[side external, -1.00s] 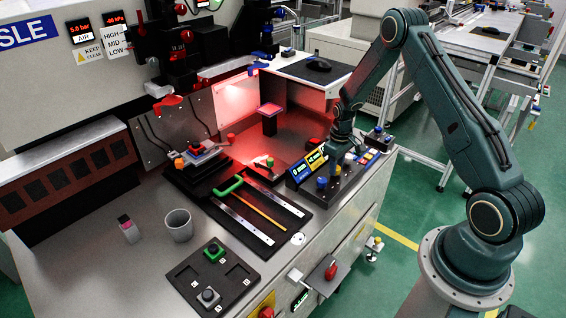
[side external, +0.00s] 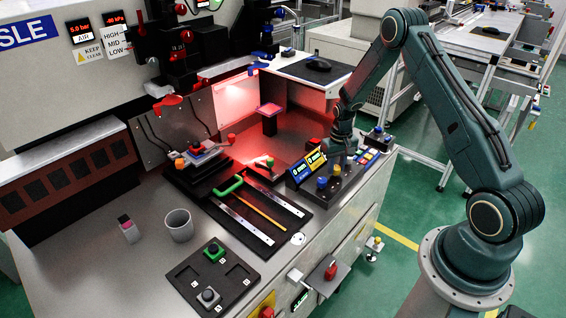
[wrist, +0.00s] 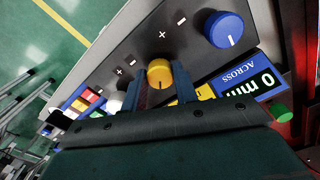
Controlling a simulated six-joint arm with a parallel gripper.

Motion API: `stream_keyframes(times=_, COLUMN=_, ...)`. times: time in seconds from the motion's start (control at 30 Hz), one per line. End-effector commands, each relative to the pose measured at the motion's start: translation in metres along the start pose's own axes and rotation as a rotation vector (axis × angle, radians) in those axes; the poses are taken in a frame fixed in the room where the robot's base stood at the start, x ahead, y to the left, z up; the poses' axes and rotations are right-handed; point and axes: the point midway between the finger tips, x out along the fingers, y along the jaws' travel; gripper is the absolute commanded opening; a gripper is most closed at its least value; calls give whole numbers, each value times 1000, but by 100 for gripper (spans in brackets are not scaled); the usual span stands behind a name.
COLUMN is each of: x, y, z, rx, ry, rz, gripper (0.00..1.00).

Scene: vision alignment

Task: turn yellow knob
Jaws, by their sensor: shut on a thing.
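The yellow knob (wrist: 159,73) sits on a dark control panel in the wrist view, with a short mark on its face pointing toward the bottom of the picture. My gripper (wrist: 162,88) is shut on it, one finger on each side. In the side external view my gripper (side external: 338,158) reaches down onto the panel and the yellow knob (side external: 336,170) shows just below it. The yellow readout (side external: 316,160) beside the panel reads 0 mm. The blue readout (side external: 300,172) also reads 0 mm; its ACROSS label shows in the wrist view.
A larger blue knob (wrist: 225,29) stands close beside the yellow one. A white knob (wrist: 115,101) and coloured buttons (wrist: 83,104) lie on the other side. A green knob (wrist: 281,112) is near the readouts. Plus and minus signs mark the panel.

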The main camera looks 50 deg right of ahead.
Motion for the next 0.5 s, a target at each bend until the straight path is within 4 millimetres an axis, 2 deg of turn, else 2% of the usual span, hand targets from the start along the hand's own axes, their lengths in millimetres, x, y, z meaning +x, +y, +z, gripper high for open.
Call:
stream_keyframes(times=0.1, x=0, y=0, z=0, rx=-1, ry=0, rz=0, gripper=6)
stream_keyframes(times=0.13, x=0, y=0, z=0, rx=-1, ry=0, rz=0, gripper=35)
stream_keyframes(times=0.2, x=0, y=0, z=0, rx=-2, ry=0, rz=0, gripper=49)
stream_keyframes(times=0.5, x=0, y=0, z=0, rx=-2, ry=0, rz=0, gripper=50)
